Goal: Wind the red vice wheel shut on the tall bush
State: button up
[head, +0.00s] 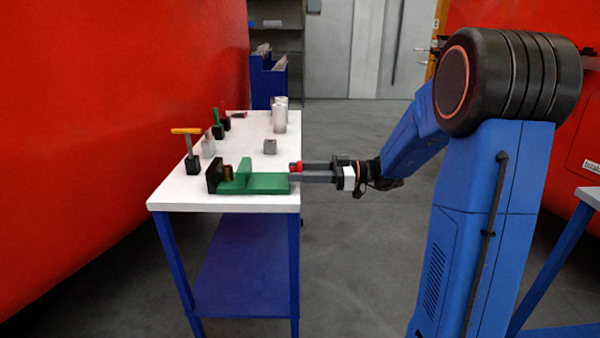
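The green vice (268,183) lies on the near end of the white table, with a dark end jaw (213,177) at left and a green upright jaw (243,174) right of it. A brass-coloured bush (227,172) stands between the jaws; whether both touch it is too small to tell. The red wheel (296,166) is at the vice's right end, partly hidden by a finger. My gripper (298,172) reaches in from the right, level, with its fingertips at the wheel. The two fingers look apart, but their grip on the wheel is unclear.
A red wall is close at left. The grey floor (350,240) right of the table is clear.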

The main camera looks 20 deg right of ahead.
jog(key=shift+c, duration=1.1)
jog(key=shift+m, duration=1.6)
jog(key=o, duration=1)
jog(key=shift+d, duration=0.1)
jog(key=v, duration=1.7)
jog(key=shift+s+d, duration=0.1)
